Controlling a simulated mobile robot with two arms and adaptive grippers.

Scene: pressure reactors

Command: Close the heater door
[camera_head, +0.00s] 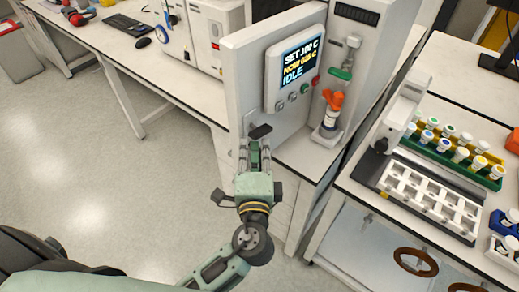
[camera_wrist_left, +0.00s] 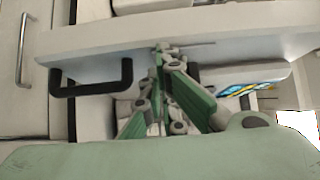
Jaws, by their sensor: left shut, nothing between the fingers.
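The heater's upright white panel (camera_head: 246,98) carries a screen (camera_head: 299,58) reading SET 100 C and IDLE. A black handle (camera_head: 261,131) shows low on this panel, just above my left gripper (camera_head: 254,154). In the left wrist view the black handle (camera_wrist_left: 92,88) projects from the pale panel (camera_wrist_left: 215,34). My left gripper (camera_wrist_left: 164,50) is shut and empty, to the right of the handle, its tips close to the panel. I cannot tell whether they touch it. How far the door stands open is not clear. My right gripper is not in view.
An orange-topped vessel (camera_head: 330,108) stands in the unit right of the screen. A white tray rack (camera_head: 431,196) and several capped bottles occupy the right bench. A long bench (camera_head: 120,50) runs along the back left. The floor (camera_head: 95,165) on the left is clear.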

